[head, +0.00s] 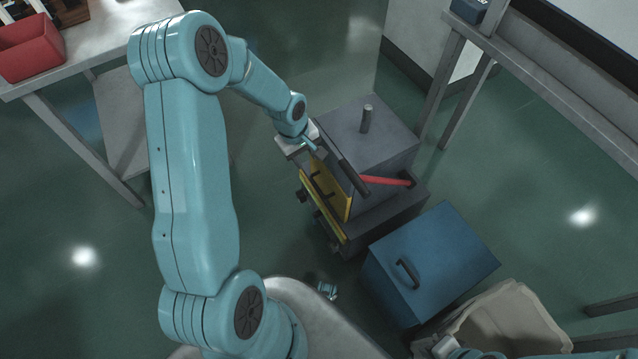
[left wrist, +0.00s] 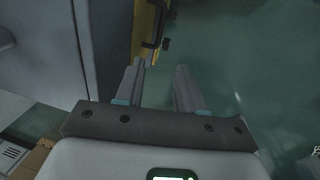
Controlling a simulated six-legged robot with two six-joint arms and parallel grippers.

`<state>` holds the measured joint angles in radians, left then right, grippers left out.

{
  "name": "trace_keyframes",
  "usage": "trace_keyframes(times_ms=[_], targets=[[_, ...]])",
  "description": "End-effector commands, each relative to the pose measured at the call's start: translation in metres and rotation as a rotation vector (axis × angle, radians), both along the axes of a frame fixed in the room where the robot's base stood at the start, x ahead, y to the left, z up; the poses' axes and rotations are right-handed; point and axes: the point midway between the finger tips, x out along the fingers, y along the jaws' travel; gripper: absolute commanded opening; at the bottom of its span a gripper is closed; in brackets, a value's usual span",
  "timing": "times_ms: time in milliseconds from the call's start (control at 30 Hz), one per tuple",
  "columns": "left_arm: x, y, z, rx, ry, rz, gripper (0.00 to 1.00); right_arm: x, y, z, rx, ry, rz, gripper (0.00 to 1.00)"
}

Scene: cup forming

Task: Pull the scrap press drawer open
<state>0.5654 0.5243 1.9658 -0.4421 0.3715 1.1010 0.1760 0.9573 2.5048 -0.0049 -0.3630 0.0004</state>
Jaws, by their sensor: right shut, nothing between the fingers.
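The scrap press (head: 385,140) is a grey box on a darker base. A yellow front panel (head: 341,203) with a dark handle (head: 322,186) is on its left side, and I take it for the drawer front. I cannot tell whether it stands out from the box. My left gripper (head: 312,147) is above the panel's upper end, open and empty. In the left wrist view its two fingers (left wrist: 163,80) are apart, with the yellow panel and handle (left wrist: 155,30) ahead, not between them. My right gripper (head: 432,346) is shut and empty at the bottom edge, partly cut off.
A blue box (head: 440,255) with a black handle stands right of the press, beside a beige bin (head: 520,315). A red bar (head: 385,181) crosses the press. A table with a red bin (head: 30,50) is at upper left. Green floor is clear left of the press.

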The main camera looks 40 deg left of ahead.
Motion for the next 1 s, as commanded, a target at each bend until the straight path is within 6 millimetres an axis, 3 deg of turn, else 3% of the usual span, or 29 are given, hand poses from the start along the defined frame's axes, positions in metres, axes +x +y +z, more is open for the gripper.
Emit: trace_keyframes(times_ms=[400,600,800,1000], targets=[[0.017,-0.003,-0.096,-0.003,0.003,-0.003,0.38,0.000,0.000,-0.027,0.000,0.000,0.000,0.00],[0.025,-0.006,-0.134,-0.002,0.002,-0.003,0.38,0.000,0.000,-0.036,0.000,0.000,0.000,0.00],[0.029,-0.009,-0.151,-0.002,0.000,-0.002,0.38,0.000,0.000,-0.039,0.000,0.000,0.000,0.00],[0.030,-0.010,-0.154,-0.001,-0.001,-0.002,0.38,0.000,0.000,-0.039,0.000,0.000,0.000,0.00]])
